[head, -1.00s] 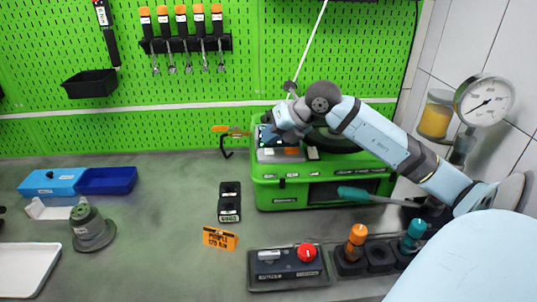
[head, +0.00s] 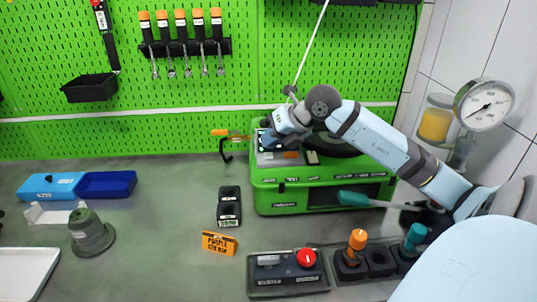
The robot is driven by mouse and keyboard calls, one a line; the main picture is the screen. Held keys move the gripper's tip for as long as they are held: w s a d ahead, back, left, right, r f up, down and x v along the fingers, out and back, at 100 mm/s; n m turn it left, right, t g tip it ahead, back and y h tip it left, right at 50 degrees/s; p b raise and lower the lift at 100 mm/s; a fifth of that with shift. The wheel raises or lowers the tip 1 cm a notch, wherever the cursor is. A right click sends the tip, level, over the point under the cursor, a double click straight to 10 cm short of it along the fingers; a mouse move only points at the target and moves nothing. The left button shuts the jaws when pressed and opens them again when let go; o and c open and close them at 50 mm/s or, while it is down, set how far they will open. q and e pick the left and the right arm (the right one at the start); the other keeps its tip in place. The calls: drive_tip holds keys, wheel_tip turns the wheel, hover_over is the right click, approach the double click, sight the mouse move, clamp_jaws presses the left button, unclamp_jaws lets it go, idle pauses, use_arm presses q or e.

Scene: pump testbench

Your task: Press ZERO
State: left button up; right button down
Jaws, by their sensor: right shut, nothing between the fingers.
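The green testbench box (head: 265,198) stands against the green pegboard, with a grey control panel (head: 268,160) on its top left. My right gripper (head: 265,141) is shut and empty over the far left part of that panel. The right arm comes in from the right and covers part of the box's top. The ZERO button cannot be made out; the labels are too small to read and the gripper hides part of the panel. Whether the fingertips touch the panel cannot be told. My left gripper is not in view.
In front of the box lie a control block with a red knob (head: 306,257) and a holder with an orange-topped (head: 357,240) and a teal-topped piece (head: 415,236). A teal-handled tool (head: 353,198) sticks out near the box's front. A pressure gauge (head: 484,104) is at right.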

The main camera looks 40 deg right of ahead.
sight(270, 153)
drive_tip(key=shift+f, duration=0.15)
idle(0.7)
drive_tip(key=shift+f+b, duration=0.35)
drive_tip(key=shift+b, duration=0.2)
drive_tip(key=shift+f+b, duration=0.45)
idle(0.4)
drive_tip(key=shift+r, duration=0.1)
drive_tip(key=shift+r+p, duration=0.45)
drive_tip(key=shift+r, duration=0.35)
drive_tip(key=shift+r, duration=0.1)
drive_tip(key=shift+r+p, duration=1.3)
drive_tip(key=shift+r, duration=1.1)
